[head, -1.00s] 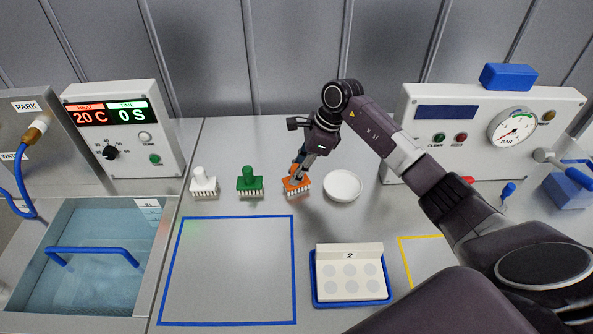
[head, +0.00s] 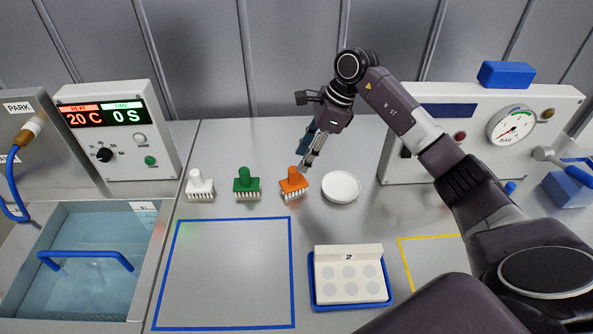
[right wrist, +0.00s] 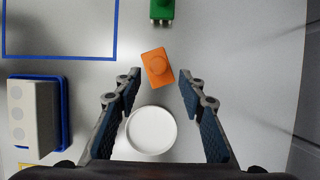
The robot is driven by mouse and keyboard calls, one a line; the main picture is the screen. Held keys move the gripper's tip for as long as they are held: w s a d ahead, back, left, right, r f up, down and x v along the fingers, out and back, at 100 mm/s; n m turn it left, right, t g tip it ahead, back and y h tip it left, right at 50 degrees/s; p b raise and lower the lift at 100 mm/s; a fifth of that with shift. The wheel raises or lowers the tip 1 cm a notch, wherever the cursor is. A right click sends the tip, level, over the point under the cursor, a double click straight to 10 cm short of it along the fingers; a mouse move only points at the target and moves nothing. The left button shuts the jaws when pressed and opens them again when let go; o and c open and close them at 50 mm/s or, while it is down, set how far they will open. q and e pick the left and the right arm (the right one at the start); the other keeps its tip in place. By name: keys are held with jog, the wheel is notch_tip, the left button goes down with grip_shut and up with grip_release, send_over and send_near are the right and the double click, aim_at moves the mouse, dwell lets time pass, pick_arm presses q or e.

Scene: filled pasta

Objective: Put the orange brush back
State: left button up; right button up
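The orange brush (head: 293,182) stands upright, bristles down, on the steel counter, at the right end of a row with a white brush (head: 200,185) and a green brush (head: 247,183). My right gripper (head: 309,162) is above and slightly right of the orange brush, apart from it. In the right wrist view the right gripper (right wrist: 158,85) is open and empty, with the orange brush (right wrist: 158,67) beyond its fingertips. My left gripper is not in view.
A white round dish (head: 341,187) stands just right of the orange brush. A blue tray (head: 388,300) with a white block marked 2 is in front. A blue-outlined square (head: 225,275) on the counter is empty. A water basin (head: 90,265) is at left.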

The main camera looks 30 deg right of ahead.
jog(key=shift+b+v, duration=0.35)
jog(key=shift+v, duration=2.2)
jog(key=shift+a, duration=0.1)
